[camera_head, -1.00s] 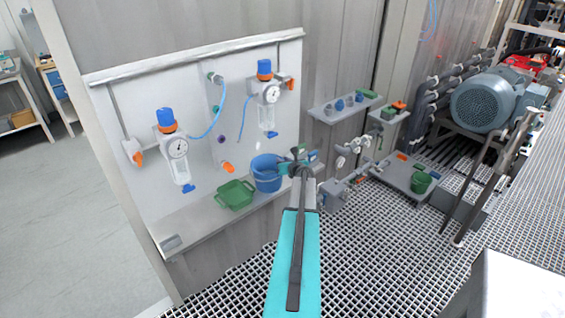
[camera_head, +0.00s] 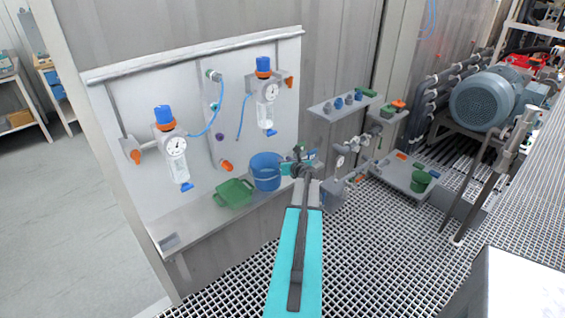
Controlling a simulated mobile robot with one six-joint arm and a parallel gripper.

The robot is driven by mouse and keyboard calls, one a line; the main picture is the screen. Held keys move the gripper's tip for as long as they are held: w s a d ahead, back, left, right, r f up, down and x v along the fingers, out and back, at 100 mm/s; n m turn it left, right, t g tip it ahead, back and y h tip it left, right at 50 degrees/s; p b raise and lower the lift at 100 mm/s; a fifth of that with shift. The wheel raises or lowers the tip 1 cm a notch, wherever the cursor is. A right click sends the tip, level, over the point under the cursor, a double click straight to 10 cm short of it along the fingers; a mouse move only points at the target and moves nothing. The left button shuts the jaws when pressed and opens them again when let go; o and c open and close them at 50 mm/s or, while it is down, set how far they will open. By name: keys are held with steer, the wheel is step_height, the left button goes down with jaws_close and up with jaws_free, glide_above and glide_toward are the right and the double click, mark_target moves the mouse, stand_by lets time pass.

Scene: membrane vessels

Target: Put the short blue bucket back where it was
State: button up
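The short blue bucket (camera_head: 266,173) stands upright on the grey wall shelf (camera_head: 193,222), at its right end. My gripper (camera_head: 299,160) is at the end of my teal arm, just right of the bucket near its rim. Teal and dark gripper parts show there, but the fingers are too small and overlapped to tell if they are open, shut or touching the bucket. The bucket's right edge is partly behind the gripper.
A green crate (camera_head: 234,194) sits on the shelf left of the bucket. Gauge regulators (camera_head: 176,148) hang on the white panel above. Right of my gripper are valve pipes (camera_head: 352,160), a smaller shelf (camera_head: 338,108) and a green bucket (camera_head: 421,182) on a low platform.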

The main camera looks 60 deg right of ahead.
steer(key=b+v, duration=0.2)
steer(key=v, duration=0.6)
steer(key=shift+o, duration=0.4)
stand_by(0.4)
steer(key=shift+w, duration=0.1)
